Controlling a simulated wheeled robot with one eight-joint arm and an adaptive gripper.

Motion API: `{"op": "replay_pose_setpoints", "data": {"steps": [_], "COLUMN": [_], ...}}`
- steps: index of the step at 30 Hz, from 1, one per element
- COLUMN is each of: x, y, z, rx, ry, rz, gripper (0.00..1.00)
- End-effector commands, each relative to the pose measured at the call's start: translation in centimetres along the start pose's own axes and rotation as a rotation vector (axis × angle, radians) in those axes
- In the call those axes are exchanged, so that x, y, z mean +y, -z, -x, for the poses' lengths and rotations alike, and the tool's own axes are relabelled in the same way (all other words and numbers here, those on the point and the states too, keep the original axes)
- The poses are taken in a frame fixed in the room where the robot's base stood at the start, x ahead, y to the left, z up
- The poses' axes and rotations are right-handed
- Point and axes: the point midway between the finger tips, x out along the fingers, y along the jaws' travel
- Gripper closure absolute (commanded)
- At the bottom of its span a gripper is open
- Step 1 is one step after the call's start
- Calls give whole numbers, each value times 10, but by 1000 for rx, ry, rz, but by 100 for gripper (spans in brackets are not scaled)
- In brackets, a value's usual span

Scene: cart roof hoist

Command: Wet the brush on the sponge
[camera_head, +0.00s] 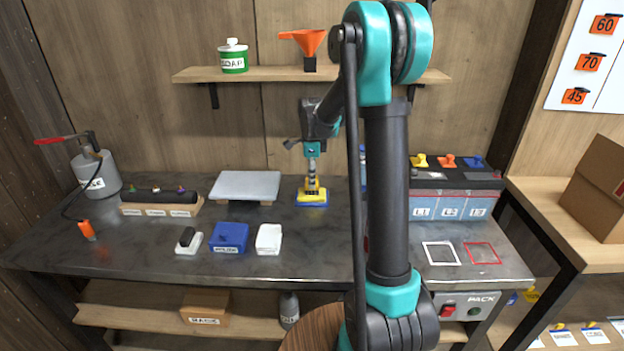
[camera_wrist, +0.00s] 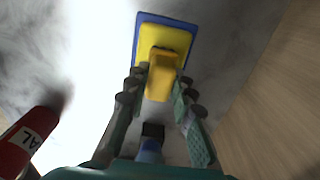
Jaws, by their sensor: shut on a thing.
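My gripper (camera_head: 312,178) reaches down at the back middle of the grey bench. In the wrist view my gripper (camera_wrist: 161,78) has its fingers on both sides of a yellow handle, which I take as the brush (camera_wrist: 162,60), and is shut on it. The brush (camera_head: 311,187) stands upright over a flat yellow pad with a blue border, which looks like the sponge (camera_wrist: 172,37). The pad (camera_head: 312,203) lies on the bench. The brush's lower end is hidden, so I cannot tell whether bristles touch the pad.
A pale slab (camera_head: 245,186) lies left of the pad. A blue box (camera_head: 229,238) and a white box (camera_head: 268,239) stand nearer the front. A red labelled thing (camera_wrist: 28,140) shows in the wrist view. My arm hides part of the bench to the right.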

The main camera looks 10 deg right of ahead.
Motion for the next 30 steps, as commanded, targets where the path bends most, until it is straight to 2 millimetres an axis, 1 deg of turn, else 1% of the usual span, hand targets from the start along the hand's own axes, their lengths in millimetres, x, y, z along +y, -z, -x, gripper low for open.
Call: {"op": "replay_pose_setpoints", "data": {"steps": [7,10,30], "x": [0,0,0], "y": [0,0,0], "z": [-1,2,50], "rx": [0,0,0], "ry": [0,-1,0], "rz": [0,0,0], "gripper": [100,100,100]}}
